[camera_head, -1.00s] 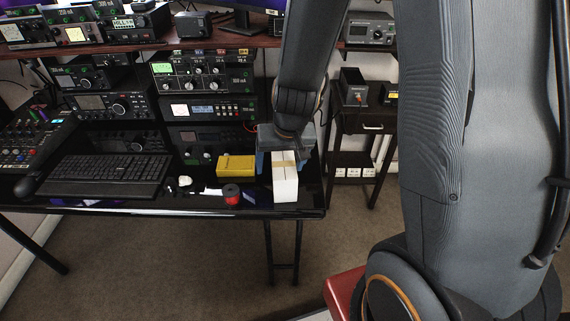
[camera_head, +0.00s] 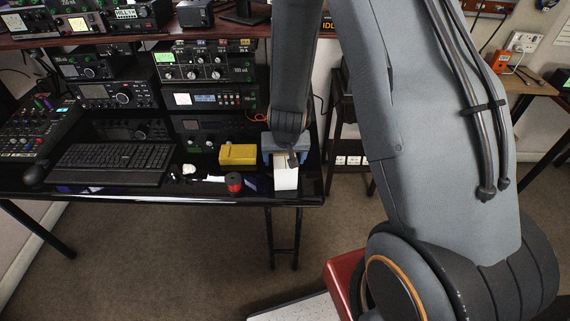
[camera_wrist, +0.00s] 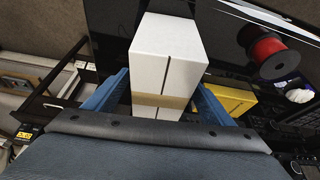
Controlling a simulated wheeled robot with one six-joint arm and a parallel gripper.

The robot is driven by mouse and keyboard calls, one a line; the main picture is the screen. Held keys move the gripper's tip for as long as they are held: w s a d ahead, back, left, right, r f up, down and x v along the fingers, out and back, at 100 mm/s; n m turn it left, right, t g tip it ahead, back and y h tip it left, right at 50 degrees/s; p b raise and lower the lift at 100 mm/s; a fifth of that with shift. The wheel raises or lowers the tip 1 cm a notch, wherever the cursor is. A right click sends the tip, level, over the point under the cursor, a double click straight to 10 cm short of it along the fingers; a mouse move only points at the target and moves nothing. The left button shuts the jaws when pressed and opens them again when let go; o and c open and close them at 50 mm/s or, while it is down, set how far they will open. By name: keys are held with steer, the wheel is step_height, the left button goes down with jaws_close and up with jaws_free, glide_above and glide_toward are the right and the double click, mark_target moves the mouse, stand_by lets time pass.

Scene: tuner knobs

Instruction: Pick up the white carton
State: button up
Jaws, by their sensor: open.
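The white carton (camera_head: 286,179) stands at the right end of the black desk (camera_head: 215,190). In the wrist view the carton (camera_wrist: 168,52) shows a tan tape band and a dark seam line. My gripper (camera_head: 285,157) is over the carton from above. In the wrist view my gripper (camera_wrist: 160,95) is open, with one blue finger on each side of the carton. Small gaps seem to show beside the fingers; whether either touches is hard to tell. The carton's far side is hidden by my gripper in the head view.
A yellow box (camera_head: 238,154) and a red spool (camera_head: 234,182) stand just left of the carton. A keyboard (camera_head: 112,164) and stacked radio gear (camera_head: 212,97) fill the desk further left and behind. The desk's right edge is close to the carton.

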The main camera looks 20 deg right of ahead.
steer(key=shift+x, duration=1)
steer(key=shift+f, duration=0.2)
steer(key=c, duration=1.2)
steer(key=shift+r, duration=0.1)
